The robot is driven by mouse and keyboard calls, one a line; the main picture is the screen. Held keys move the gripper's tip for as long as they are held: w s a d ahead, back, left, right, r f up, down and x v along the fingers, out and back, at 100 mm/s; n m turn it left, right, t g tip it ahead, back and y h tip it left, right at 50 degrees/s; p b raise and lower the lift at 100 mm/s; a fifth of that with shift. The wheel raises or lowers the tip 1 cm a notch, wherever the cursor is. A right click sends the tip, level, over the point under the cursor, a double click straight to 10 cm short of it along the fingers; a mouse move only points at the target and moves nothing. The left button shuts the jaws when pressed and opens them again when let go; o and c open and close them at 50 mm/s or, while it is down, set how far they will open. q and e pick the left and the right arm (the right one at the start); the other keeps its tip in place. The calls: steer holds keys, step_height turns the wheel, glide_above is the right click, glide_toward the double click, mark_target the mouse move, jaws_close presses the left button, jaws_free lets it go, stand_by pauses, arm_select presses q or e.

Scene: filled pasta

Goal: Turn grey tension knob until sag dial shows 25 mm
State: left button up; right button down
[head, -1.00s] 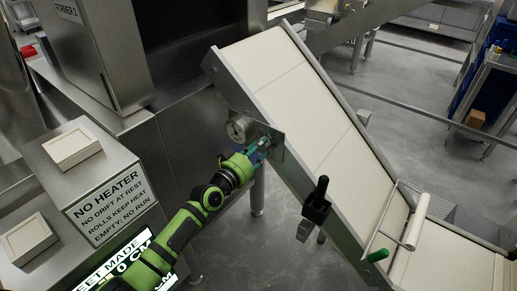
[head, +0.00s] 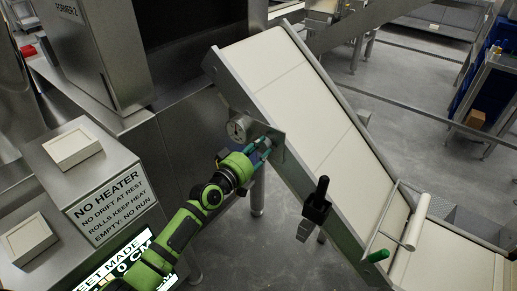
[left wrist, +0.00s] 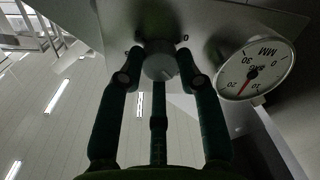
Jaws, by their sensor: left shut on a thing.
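The grey tension knob (left wrist: 160,62) is round and sits on a metal plate in the left wrist view. My left gripper (left wrist: 160,78) is shut on it, with its dark fingers around the knob's sides. In the head view, my left gripper (head: 264,147) covers the knob beside the conveyor's side plate. The white sag dial (left wrist: 257,68) is right of the knob, upside down in the left wrist view. Its red needle points low on the face, seemingly between 10 and 20; the exact value is unclear. The dial (head: 238,128) also shows small in the head view. My right gripper is out of view.
A sloping conveyor (head: 310,105) runs down to the right of my gripper. A steel cabinet with a NO HEATER sign (head: 110,205) stands at the left.

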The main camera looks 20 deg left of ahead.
arm_select(q)
steer(key=shift+s+d+f, duration=0.15)
steer(key=shift+d+f, duration=0.05)
steer(key=shift+f, duration=0.35)
steer(key=o, duration=1.1)
steer(key=shift+o, duration=0.2)
steer(key=shift+r, duration=0.25)
steer(key=shift+a, duration=0.1)
steer(key=v, duration=1.2)
